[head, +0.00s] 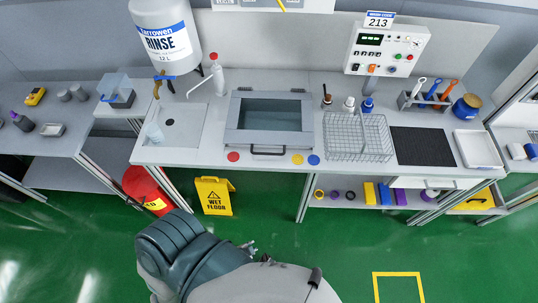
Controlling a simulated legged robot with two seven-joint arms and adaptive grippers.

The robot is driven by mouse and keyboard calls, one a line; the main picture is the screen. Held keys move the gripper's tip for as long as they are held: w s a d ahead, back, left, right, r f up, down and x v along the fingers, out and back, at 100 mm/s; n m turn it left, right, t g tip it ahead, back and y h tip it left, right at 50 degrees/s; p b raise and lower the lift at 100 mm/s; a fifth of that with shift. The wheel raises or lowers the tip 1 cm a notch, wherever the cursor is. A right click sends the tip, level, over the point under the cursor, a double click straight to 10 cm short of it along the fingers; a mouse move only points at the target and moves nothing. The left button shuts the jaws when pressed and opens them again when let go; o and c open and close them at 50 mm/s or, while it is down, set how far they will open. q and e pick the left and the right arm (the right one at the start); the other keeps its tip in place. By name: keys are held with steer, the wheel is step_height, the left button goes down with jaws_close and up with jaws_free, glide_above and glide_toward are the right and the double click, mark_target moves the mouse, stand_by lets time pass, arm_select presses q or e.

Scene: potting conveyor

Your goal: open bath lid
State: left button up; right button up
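The bath (231,118) is a grey box set in the bench, left of the wire basket. A dark teal rectangular panel or opening (269,112) fills most of its top; I cannot tell whether this is a window in the lid or the inside. A dark bar handle (268,151) sits at its front edge. My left arm is low in the picture, in front of the bench. A small part of my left gripper (249,247) shows past the arm, well below and apart from the handle; its fingers are mostly hidden. My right gripper is not in view.
Red, yellow and blue discs (297,159) lie along the bench front. A wire basket (357,137) stands right of the bath, a sink (185,128) and rinse tank (165,40) left. A wet floor sign (213,196) stands below. Green floor is clear at right.

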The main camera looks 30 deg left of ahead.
arm_select(q)
steer(key=w+a+r+m+t, duration=0.1)
steer(key=w+r+m+t, duration=0.1)
steer(key=w+r, duration=0.3)
steer(key=w+a+r+m+t, duration=0.1)
steer(key=w+a+r+t, duration=0.15)
steer(key=r, duration=0.55)
steer(key=m+t+y+b, duration=0.2)
steer(key=m+t, duration=0.3)
steer(key=m, duration=0.1)
glide_toward(267, 154)
steer(key=shift+n, duration=0.3)
steer(key=w, duration=0.3)
steer(key=w+a+f, duration=0.1)
steer(key=w, duration=0.2)
steer(key=w+f+p, duration=0.1)
steer(key=w, duration=0.2)
steer(key=shift+w+a, duration=0.2)
steer(key=shift+a, duration=0.2)
steer(key=shift+w+d, duration=0.1)
steer(key=shift+w, duration=0.2)
steer(key=shift+w+d, duration=0.1)
steer(key=shift+d, duration=0.3)
jaws_close()
steer(key=shift+a, duration=0.25)
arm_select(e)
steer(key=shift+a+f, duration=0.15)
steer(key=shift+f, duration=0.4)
